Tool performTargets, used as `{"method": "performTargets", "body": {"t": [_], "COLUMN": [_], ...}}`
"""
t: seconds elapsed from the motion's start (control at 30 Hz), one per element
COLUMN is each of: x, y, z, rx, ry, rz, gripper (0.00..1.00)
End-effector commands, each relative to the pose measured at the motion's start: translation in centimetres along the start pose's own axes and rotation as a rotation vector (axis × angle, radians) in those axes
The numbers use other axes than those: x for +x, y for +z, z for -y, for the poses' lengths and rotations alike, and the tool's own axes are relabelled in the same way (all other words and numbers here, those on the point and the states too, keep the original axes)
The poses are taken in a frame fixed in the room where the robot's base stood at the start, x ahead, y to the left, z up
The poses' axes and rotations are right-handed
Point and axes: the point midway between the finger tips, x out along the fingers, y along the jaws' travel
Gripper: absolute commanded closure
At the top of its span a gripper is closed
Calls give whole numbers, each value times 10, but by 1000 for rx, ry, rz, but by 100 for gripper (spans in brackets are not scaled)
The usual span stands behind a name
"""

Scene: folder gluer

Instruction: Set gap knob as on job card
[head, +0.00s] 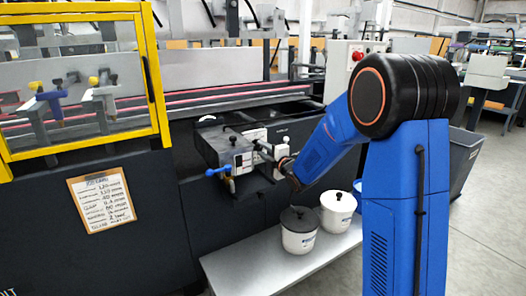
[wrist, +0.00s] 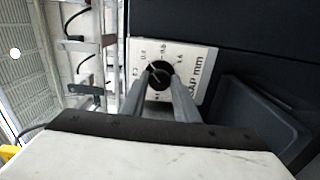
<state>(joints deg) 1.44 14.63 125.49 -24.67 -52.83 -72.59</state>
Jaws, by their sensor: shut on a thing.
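The gap knob (wrist: 158,72) is a round black knob on a white dial plate (wrist: 200,62) marked "GAP mm" in the wrist view. Small numbers ring the knob; a pale line on it points to the upper left, but the exact setting is hard to read. My gripper (wrist: 159,84) is shut on the knob, one finger on each side. In the head view my gripper (head: 268,154) is at the front of the dark control box (head: 221,150), where it hides the knob. The job card (head: 101,200) is on a clipboard on the machine's front; its handwriting is too small to read surely.
A blue-handled valve (head: 219,172) sticks out left of my gripper. Two white pots, one with a dark lid (head: 299,231) and one (head: 338,210) beside it, stand on a grey shelf (head: 250,272) below. A yellow-framed guard (head: 155,85) is at the left.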

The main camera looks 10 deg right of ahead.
Motion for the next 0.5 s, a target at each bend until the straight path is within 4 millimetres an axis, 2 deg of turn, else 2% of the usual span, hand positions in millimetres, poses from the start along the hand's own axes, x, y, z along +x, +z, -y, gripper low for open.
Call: {"method": "performTargets", "body": {"t": [0.5], "x": [-1], "y": [-1], "z": [2], "rx": [-34], "ry": [-4], "rz": [-1], "gripper": [94]}}
